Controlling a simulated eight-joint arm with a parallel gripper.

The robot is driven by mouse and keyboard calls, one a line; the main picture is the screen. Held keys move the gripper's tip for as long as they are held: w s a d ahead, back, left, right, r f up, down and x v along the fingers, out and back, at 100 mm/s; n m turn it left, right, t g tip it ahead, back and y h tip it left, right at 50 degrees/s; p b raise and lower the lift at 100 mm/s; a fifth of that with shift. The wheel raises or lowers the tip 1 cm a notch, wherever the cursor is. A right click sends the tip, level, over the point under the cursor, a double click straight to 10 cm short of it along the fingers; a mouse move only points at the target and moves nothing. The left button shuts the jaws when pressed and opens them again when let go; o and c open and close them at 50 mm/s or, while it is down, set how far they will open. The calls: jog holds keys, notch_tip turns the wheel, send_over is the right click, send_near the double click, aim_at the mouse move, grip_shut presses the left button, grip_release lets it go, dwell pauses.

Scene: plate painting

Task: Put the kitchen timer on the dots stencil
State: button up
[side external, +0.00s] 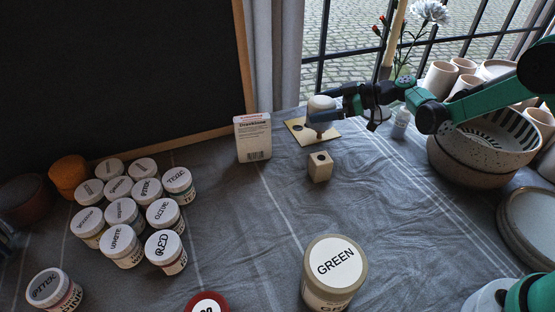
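The stencil (298,127) is a small tan card with dark dots, lying flat on the grey cloth near the window. A pale, rounded object (321,103), possibly the kitchen timer, is at the card's back edge; I cannot tell whether it rests on the card or is held just above it. My gripper (326,104) reaches in from the right, with its dark fingers at this object, one passing in front of its lower part. I cannot tell whether they grip it. The fingers and the object hide part of the card.
A small wooden block (320,167) and an upright white box (253,137) stand close to the card. Several paint jars (123,212) fill the left. A large GREEN jar (334,272) is in front. Stacked bowls (470,157) stand right. The cloth between is clear.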

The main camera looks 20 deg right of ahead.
jog(key=shift+r, duration=0.2)
jog(key=v, duration=0.7)
jog(key=shift+s+d, duration=0.1)
jog(key=shift+s+r, duration=0.2)
jog(key=shift+r, duration=0.1)
jog(key=s+a+r+m+h, duration=0.1)
jog(key=s+r+m+h, duration=0.1)
jog(key=s+m+h, duration=0.3)
jog(key=s+a+r+m+h, duration=0.1)
jog(key=s+m+h, duration=0.4)
jog(key=s, duration=0.8)
jog(key=shift+a+r+m+g+h, duration=0.2)
jog(key=shift+r+m+g+h, duration=0.15)
jog(key=shift+r, duration=0.2)
